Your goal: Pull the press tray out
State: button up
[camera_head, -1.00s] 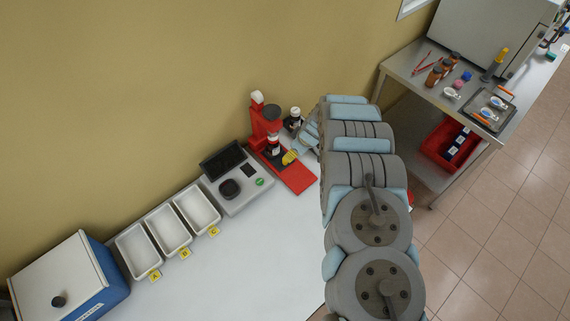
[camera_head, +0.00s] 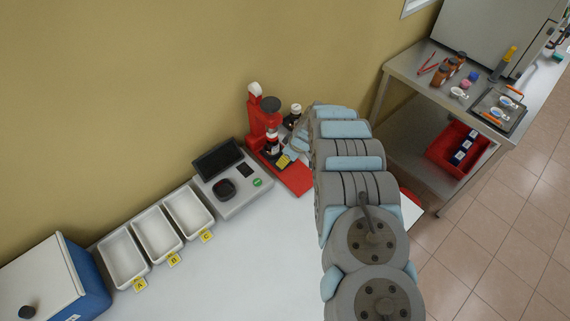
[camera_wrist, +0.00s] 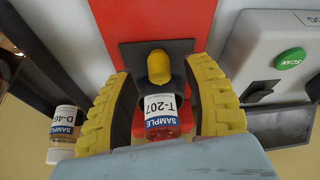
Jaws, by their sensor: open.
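The red press (camera_head: 264,118) stands on the bench by the wall, its red base (camera_head: 294,179) reaching forward. In the wrist view, the dark press tray (camera_wrist: 130,57) lies against the red base (camera_wrist: 150,22) and has a yellow knob (camera_wrist: 158,67). A vial labelled T-207 (camera_wrist: 162,112) shows just below the knob; its seat is partly hidden. My gripper (camera_wrist: 161,68) is open, with its yellow-padded fingers on either side of the knob and vial. Gaps show between the fingers and the knob. In the head view my arm partly hides the gripper.
A device with a green SCAN button (camera_wrist: 289,58) sits close beside the press. Another sample bottle (camera_wrist: 64,130) stands on the press's other side, near a finger. Trays A, B and C (camera_head: 124,258) line the bench at left. The front bench surface is clear.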

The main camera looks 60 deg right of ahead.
jog(key=shift+b+x, duration=0.95)
jog(key=shift+x, duration=0.15)
jog(key=shift+d, duration=0.1)
grip_shut()
